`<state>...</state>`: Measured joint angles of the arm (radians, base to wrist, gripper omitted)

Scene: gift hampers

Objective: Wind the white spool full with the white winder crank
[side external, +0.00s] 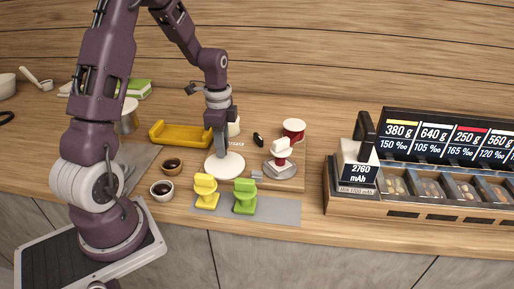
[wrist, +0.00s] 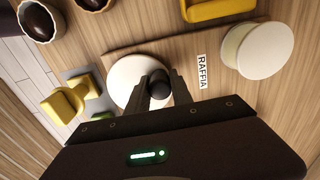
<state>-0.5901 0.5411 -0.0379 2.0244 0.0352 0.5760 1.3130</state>
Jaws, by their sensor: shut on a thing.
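The white winder crank is a round white disc (side external: 226,166) low on the wooden board; it also shows in the wrist view (wrist: 122,76). My gripper (side external: 218,152) reaches down over it, its fingers (wrist: 158,90) shut on the crank's dark upright knob (wrist: 156,79). A white spool (wrist: 258,50) with a wide round top stands upright beside the RAFFIA label (wrist: 202,72), apart from my fingers. In the side view this spool (side external: 234,127) is partly hidden behind my gripper. How much raffia is wound on it I cannot tell.
A red-and-white spool (side external: 294,130) and a white stand with red (side external: 282,158) are to the right. Yellow (side external: 206,190) and green (side external: 245,196) stamp-like pieces stand in front on a grey mat. A yellow tray (side external: 180,134) and dark-filled bowls (side external: 162,189) are left.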

